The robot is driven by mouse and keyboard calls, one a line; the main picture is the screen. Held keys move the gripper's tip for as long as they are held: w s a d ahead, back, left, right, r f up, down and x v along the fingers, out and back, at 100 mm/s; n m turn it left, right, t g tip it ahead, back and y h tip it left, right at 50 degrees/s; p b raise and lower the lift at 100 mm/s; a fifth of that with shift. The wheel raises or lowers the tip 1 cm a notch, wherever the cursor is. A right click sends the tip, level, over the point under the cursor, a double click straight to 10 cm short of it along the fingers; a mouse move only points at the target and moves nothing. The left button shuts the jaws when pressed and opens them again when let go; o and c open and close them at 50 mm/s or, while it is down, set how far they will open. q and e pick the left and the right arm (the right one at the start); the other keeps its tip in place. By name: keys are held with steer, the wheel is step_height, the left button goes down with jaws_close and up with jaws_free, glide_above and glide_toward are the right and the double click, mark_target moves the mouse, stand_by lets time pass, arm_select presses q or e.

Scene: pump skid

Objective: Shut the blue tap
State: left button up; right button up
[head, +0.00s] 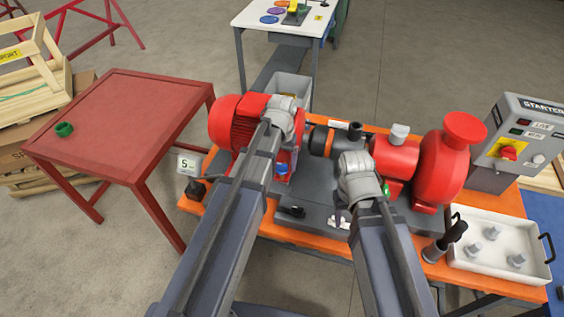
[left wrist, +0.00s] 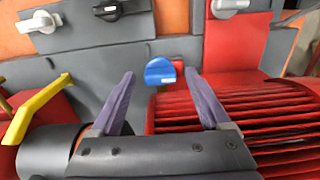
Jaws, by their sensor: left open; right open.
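The blue tap (head: 282,169) sits low on the front of the red motor-side unit, just right of my left forearm in the head view. In the left wrist view the blue tap (left wrist: 160,69) has a rounded handle with a small white mark on a red body. My left gripper (left wrist: 159,75) is open, with one finger on each side of the tap's line of sight. Whether the fingers reach around the handle or stop short of it, I cannot tell.
The red finned motor (left wrist: 245,110) is close by. A white tray (head: 500,243) and starter box (head: 520,135) stand right. A red table (head: 115,120) stands left.

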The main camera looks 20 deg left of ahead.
mark_target(282, 165)
arm_select(q)
steer(key=shift+r+p, duration=3.9)
steer(key=shift+r, duration=0.05)
steer(key=shift+f, duration=0.1)
steer(key=s+d+f+m+b, duration=0.1)
steer(key=s+d+f+b, duration=0.4)
steer(key=s+f+b, duration=0.1)
steer(key=s+d+f+m+y+b, duration=0.1)
steer(key=s+d+f+m+b, duration=0.1)
steer(key=s+d+f+b, duration=0.3)
steer(key=s+f+b, duration=0.1)
steer(key=s, duration=0.3)
steer(key=shift+d, duration=0.2)
